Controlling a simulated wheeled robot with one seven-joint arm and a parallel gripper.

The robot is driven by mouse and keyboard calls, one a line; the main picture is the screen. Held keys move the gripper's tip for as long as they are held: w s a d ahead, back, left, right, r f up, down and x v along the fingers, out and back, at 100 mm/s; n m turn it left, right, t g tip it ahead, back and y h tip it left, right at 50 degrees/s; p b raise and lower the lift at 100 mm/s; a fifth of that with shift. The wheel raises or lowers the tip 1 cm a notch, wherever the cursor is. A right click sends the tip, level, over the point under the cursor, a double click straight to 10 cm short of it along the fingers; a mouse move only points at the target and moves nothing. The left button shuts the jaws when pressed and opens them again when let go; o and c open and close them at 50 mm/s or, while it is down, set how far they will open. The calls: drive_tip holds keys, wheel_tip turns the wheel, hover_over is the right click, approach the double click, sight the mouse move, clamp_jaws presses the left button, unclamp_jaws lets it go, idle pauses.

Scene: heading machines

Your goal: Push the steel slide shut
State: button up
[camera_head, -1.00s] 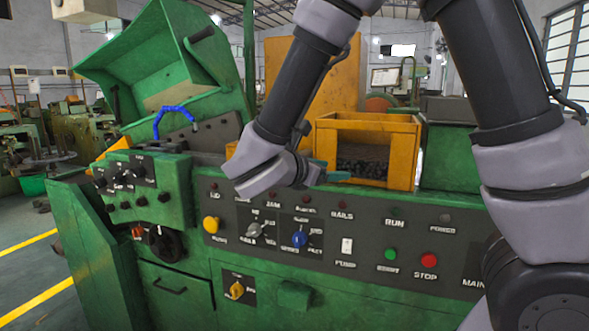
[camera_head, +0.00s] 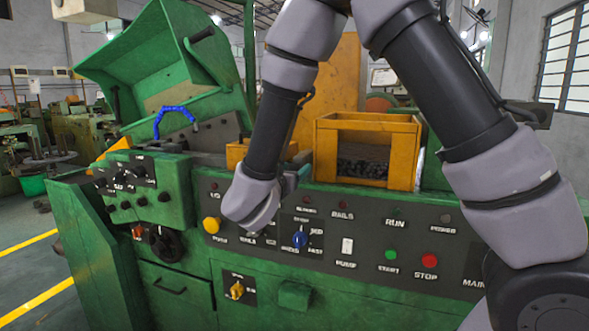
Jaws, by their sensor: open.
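I cannot clearly pick out the steel slide; my arm covers part of the machine top where it may be. The green heading machine (camera_head: 330,265) has its large hood (camera_head: 150,60) raised at the left. My gripper (camera_head: 296,172) is above the top edge of the control panel, just left of the open-fronted yellow box (camera_head: 402,155). Only a small grey and teal part of it shows past my wrist, and its fingertips are mostly hidden. It is open, and I see nothing held in it.
Dark small parts (camera_head: 362,168) lie in the yellow box. A lower yellow block (camera_head: 236,153) is behind my forearm. A blue curved handle (camera_head: 174,112) stands below the hood.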

drive_tip(key=shift+w+d, duration=0.15)
drive_tip(key=shift+w, duration=0.25)
clamp_jaws()
idle(1.2)
